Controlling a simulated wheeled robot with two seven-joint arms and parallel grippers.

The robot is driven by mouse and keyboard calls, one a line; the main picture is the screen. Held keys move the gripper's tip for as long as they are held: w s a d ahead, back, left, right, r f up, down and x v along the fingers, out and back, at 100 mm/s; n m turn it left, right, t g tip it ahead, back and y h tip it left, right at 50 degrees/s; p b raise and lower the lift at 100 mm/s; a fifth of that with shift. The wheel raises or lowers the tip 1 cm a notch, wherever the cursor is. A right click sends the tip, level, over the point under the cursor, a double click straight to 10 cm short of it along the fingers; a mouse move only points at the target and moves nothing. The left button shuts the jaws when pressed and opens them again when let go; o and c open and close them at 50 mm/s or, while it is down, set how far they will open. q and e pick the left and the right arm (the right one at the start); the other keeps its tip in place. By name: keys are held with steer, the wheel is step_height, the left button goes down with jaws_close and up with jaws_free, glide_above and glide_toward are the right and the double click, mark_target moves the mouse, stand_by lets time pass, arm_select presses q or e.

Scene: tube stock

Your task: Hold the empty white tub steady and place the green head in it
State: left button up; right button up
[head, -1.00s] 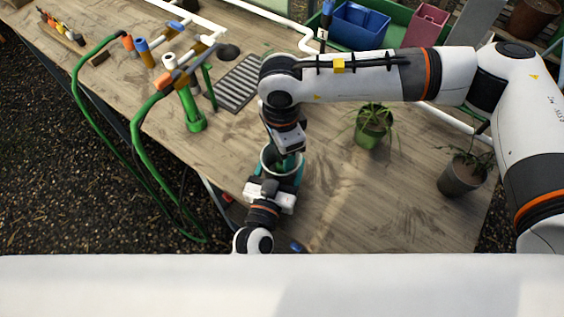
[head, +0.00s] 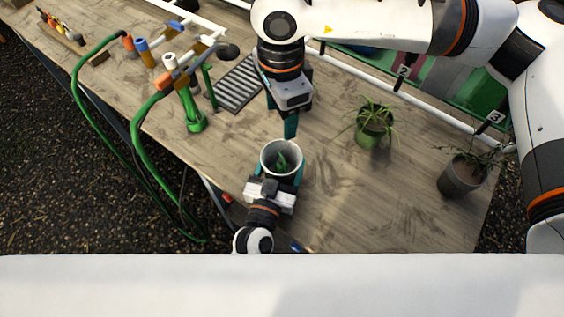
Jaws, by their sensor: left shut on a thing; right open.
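The white tub (head: 268,148) stands on the table near its front edge. The green head (head: 283,161) is inside it, lying within the rim; its lower part is hard to make out. My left gripper (head: 284,178) is shut on the tub, with teal fingers against its near and right sides. My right gripper (head: 290,127) is open and empty, raised above the table just beyond the tub and clear of it. Its fingertips are seen nearly edge-on.
A potted spiky plant (head: 373,128) and a darker pot (head: 462,177) stand to the right. A dark slatted grate (head: 237,84) and a green-based pipe stand (head: 195,118) with hoses are to the left. White pipes and bins line the back.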

arm_select(q)
steer(key=o, duration=1.1)
steer(key=shift+s, duration=0.1)
steer(key=v, duration=1.1)
steer(key=shift+s+a, duration=0.15)
steer(key=shift+s, duration=0.2)
